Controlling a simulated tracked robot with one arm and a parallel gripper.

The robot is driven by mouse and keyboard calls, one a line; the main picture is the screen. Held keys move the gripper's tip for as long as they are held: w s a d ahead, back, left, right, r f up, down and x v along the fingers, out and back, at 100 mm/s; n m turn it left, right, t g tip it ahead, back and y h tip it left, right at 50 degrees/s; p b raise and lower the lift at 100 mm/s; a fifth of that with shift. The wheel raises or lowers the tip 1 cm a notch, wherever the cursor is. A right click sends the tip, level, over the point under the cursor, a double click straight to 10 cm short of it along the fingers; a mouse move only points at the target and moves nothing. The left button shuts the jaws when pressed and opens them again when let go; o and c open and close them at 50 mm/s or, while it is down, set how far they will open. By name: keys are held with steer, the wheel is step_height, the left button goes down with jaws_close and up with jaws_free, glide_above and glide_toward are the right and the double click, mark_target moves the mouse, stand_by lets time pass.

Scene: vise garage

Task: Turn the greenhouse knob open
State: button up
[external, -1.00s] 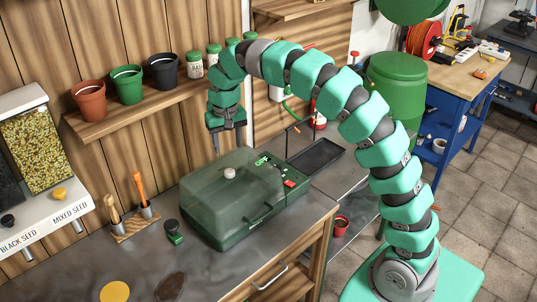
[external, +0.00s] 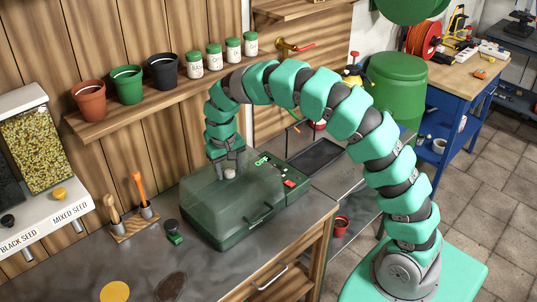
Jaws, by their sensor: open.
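The greenhouse (external: 215,205) is a green box with a clear tinted lid on the metal bench. Its pale round knob (external: 229,174) sits on top of the lid. My gripper (external: 228,168) points down right at the knob, with its fingers apart on either side of it. The fingers partly hide the knob, and I cannot tell whether they touch it. A control panel with a red switch (external: 289,183) is on the greenhouse's right end.
Seed dispensers (external: 35,150) stand at the left. A tool holder (external: 136,224) and a small dark-knobbed stamp (external: 173,232) are left of the greenhouse. A shelf (external: 150,111) with pots and jars is behind. A black tray (external: 315,158) lies to the right.

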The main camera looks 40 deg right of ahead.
mark_target(227, 172)
steer(key=c, duration=1)
steer(key=shift+n+b, duration=0.45)
steer(key=shift+n, duration=0.25)
steer(key=o, duration=1)
step_height(227, 172, up, 12)
steer(key=b, duration=0.1)
steer(key=shift+a, duration=0.45)
steer(key=shift+f, duration=0.1)
